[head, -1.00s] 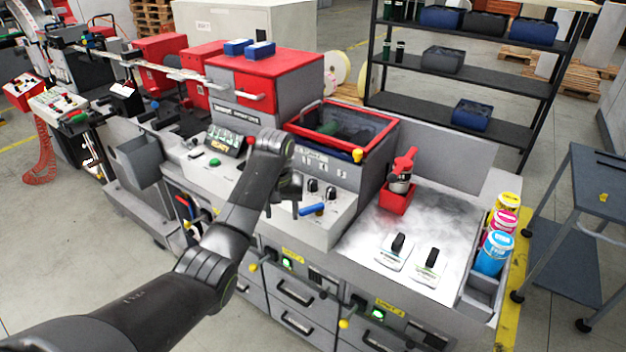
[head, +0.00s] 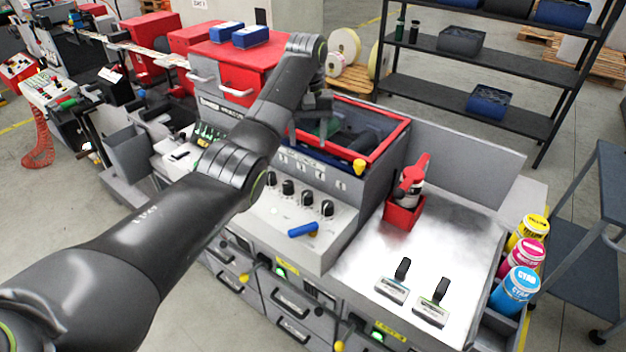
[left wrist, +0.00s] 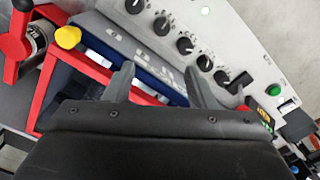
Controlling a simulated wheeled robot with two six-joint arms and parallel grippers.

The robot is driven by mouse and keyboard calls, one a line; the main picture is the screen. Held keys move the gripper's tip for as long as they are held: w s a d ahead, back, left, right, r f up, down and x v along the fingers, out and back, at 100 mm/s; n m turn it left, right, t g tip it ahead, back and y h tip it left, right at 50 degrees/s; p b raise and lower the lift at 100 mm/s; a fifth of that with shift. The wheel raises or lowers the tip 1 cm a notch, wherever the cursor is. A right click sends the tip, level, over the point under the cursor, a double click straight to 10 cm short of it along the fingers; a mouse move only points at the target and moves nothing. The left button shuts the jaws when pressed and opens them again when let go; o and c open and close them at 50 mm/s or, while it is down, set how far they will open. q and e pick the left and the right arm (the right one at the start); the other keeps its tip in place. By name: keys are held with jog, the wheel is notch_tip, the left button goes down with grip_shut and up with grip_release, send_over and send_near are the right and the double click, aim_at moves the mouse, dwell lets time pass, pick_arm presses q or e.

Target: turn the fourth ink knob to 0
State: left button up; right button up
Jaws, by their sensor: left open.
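The ink knobs are a row of round black knobs with white pointers on a light grey sloped panel (head: 285,222). In the head view the rightmost visible knob (head: 327,208) is beside another knob (head: 307,198); my arm may hide more to the left. The left wrist view shows several knobs, including one at the top edge (left wrist: 135,5) and one farther right (left wrist: 185,45). I cannot tell which is fourth, and the scale marks are too small to read. My left gripper (left wrist: 158,82) is open and empty, above the red-framed bin, apart from the knobs. My right gripper is not in view.
A red bottle holder (head: 403,213) and ink cans (head: 516,288) stand to the right. The metal top (head: 450,235) is mostly clear.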

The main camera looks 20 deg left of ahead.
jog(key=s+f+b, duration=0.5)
pick_arm(q)
jog(key=p, duration=0.2)
send_over(307, 193)
notch_tip(307, 193, down, 7)
notch_tip(307, 193, down, 4)
jog(key=shift+w+r+p, duration=0.1)
jog(key=shift+p, duration=0.6)
notch_tip(307, 193, down, 5)
jog(key=shift+p, duration=0.4)
jog(key=shift+f, duration=0.5)
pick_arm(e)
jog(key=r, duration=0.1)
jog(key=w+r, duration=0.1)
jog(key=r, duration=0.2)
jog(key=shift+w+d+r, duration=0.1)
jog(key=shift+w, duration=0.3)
